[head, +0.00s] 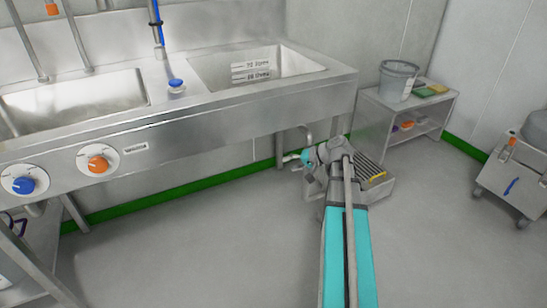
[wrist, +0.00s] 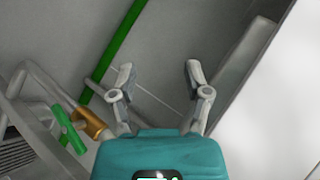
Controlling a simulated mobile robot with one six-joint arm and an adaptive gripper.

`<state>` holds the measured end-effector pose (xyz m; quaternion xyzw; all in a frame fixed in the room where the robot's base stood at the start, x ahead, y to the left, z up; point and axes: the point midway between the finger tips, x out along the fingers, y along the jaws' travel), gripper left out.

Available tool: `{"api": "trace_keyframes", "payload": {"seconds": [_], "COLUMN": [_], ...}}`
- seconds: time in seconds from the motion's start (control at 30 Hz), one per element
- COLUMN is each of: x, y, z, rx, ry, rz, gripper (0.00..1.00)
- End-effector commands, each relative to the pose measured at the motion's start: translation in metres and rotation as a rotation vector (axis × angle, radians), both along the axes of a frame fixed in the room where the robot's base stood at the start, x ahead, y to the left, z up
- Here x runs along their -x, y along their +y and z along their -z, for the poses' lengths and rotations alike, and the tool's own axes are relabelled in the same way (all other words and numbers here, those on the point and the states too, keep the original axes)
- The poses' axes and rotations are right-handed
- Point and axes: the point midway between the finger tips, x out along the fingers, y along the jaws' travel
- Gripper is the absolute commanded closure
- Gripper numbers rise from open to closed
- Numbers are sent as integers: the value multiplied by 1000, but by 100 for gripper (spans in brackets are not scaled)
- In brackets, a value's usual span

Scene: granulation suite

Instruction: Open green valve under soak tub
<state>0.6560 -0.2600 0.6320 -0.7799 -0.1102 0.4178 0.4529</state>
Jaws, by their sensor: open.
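The green valve handle (wrist: 70,130) shows at the lower left of the wrist view, on a brass fitting (wrist: 90,122) in grey pipework. My gripper (wrist: 159,67) is open and empty, with its two fingers spread to the right of the valve and apart from it. The soak tub (head: 257,70), a steel basin with litre marks, is at the right end of the sink unit in the head view. My arm reaches low beneath its front right corner there. The valve is hidden in the head view, and the fingers cannot be made out clearly.
A low steel table (head: 437,105) with a grey bucket (head: 397,80) stands right of the sink. A wheeled cabinet (head: 510,180) is at far right. The sink's front panel (head: 215,128) overhangs. The middle floor is clear.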

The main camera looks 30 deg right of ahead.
Motion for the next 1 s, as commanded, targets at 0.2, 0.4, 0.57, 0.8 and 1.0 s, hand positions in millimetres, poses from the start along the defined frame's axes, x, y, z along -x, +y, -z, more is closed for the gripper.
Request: {"api": "trace_keyframes", "payload": {"seconds": [0.2, 0.4, 0.57, 0.8, 1.0], "x": [1, 2, 4, 5, 5], "y": [27, 49, 63, 73, 74], "z": [-16, -26, -32, -35, -34], "rx": [-4, -6, -5, -4, -3], "ry": [63, 120, 157, 187, 190], "rz": [-24, -43, -53, -61, -61], "gripper": [37, 37, 37, 37, 37]}}
